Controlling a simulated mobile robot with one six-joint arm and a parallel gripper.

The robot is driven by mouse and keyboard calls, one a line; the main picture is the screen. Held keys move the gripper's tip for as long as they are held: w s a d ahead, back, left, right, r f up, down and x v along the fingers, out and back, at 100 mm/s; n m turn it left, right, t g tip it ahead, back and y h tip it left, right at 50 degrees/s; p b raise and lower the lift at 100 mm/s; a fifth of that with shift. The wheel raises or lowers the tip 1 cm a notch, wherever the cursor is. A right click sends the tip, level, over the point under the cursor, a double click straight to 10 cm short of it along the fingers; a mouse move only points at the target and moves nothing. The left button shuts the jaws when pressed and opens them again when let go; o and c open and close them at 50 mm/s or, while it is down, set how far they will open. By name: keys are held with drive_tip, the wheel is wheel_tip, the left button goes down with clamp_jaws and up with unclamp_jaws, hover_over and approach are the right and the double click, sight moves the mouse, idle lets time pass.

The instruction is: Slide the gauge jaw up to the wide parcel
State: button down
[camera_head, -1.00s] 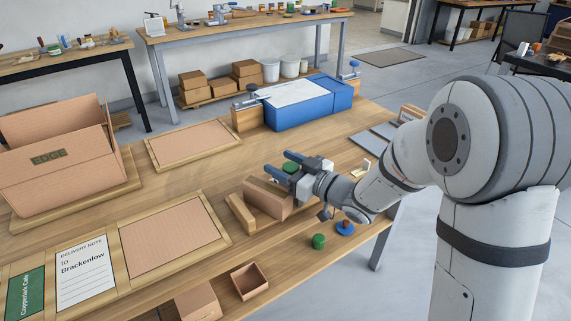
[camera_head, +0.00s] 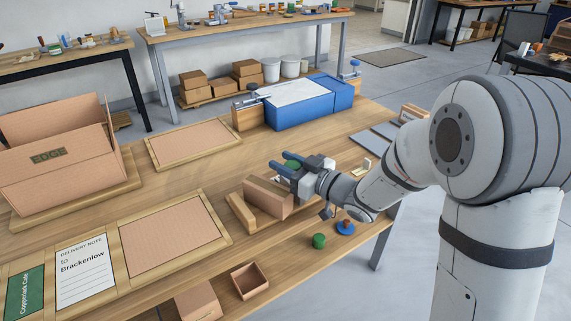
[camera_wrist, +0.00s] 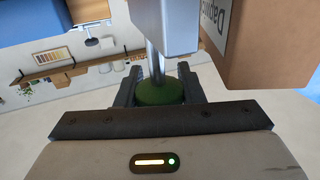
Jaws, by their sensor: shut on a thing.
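A metal rod rises from the knob to a pale grey block (camera_wrist: 167,25), which looks like the gauge jaw. A brown cardboard parcel (camera_head: 268,199) sits on a wooden gauge base (camera_head: 240,213), just in front of my gripper. In the wrist view the parcel (camera_wrist: 270,60) with a white label stands right beside the grey block. I cannot tell whether they touch. My gripper hides the jaw in the head view.
A blue box (camera_head: 300,109) stands behind, and an open carton marked EDGE (camera_head: 60,175) at left. Cardboard-topped panels (camera_head: 193,144) lie between, with bare table around them.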

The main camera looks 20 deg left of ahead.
drive_tip(key=c, duration=0.9)
unclamp_jaws()
drive_tip(key=shift+c, duration=0.2)
drive_tip(key=shift+d, duration=0.1)
drive_tip(key=v, duration=0.7)
drive_tip(key=shift+d, duration=0.3)
drive_tip(key=shift+p, duration=0.3)
